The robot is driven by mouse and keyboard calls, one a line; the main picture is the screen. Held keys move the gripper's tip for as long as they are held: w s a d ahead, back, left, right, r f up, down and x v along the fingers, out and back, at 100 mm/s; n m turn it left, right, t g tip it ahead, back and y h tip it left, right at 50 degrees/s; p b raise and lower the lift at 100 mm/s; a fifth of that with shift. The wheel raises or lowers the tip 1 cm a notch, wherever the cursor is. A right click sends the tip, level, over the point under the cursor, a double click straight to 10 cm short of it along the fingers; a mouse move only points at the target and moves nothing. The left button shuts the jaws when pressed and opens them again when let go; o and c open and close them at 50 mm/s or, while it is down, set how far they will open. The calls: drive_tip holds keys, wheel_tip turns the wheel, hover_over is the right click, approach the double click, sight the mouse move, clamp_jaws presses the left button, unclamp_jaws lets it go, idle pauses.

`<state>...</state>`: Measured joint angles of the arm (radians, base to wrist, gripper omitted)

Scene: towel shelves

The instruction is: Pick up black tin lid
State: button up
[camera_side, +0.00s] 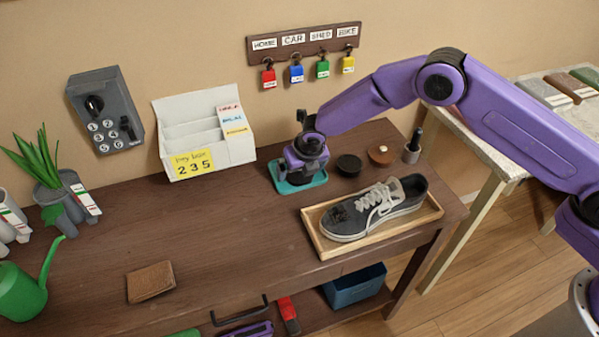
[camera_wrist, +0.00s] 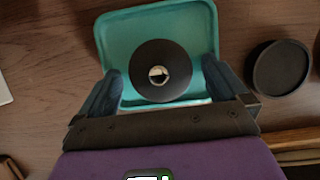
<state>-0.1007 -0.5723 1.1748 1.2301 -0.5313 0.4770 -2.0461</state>
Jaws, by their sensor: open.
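The black tin lid (camera_wrist: 158,52) is a round black disc with a shiny metal knob at its centre. It lies in a teal tray (camera_wrist: 112,28), which also shows in the side view (camera_side: 280,187). My gripper (camera_wrist: 161,74) is open above the tray, with one finger on each side of the lid. I cannot tell whether the fingers touch it. In the side view my gripper (camera_side: 303,167) points down over the tray and hides the lid. A plain black round tin (camera_wrist: 280,68) stands just right of the tray; it also shows in the side view (camera_side: 348,164).
A shoe (camera_side: 375,211) sits in a wooden tray (camera_side: 325,249) in front. A white letter rack (camera_side: 240,150) stands left. The bench's middle (camera_side: 215,235) is clear.

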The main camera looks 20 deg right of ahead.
drive_tip(key=shift+f, duration=0.2)
drive_tip(key=c, duration=0.9)
drive_tip(key=shift+r, duration=0.15)
drive_tip(key=shift+w+r, duration=0.1)
drive_tip(key=shift+r, duration=0.5)
drive_tip(key=s+d+r, duration=0.7)
drive_tip(key=s+r, duration=0.4)
drive_tip(key=s, duration=0.1)
drive_tip(key=w+d+f+m+h, duration=0.1)
drive_tip(key=w+d+f+m, duration=0.25)
drive_tip(key=w+d, duration=0.5)
drive_tip(key=shift+w+a+f, duration=0.3)
drive_tip(key=shift+f, duration=0.9)
drive_tip(key=shift+w+a+f, duration=0.25)
drive_tip(key=shift+w+f, duration=0.1)
drive_tip(key=shift+f, duration=0.8)
drive_tip(key=shift+w+a+f, duration=0.3)
drive_tip(key=shift+f, duration=0.9)
